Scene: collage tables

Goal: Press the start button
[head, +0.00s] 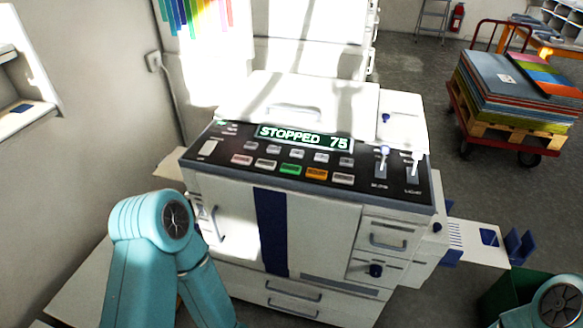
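A white copier-like machine (320,218) stands in the middle of the head view. Its dark sloping control panel (225,147) has a lit display (304,137) reading "STOPPED 75". A green button (290,169) sits in the lower row of the panel, just left of an orange button (316,173). The button labels are too small to read, so I cannot confirm which one is start. My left arm's teal links rise at the lower left, apart from the panel in the picture. Only a joint of my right arm shows at the bottom right corner. Neither gripper is visible.
Pale and grey buttons and two slide levers (382,163) share the panel. An output tray (470,238) juts out at the machine's right. A red cart (500,144) with stacked boards stands at the upper right. A wall is close on the left.

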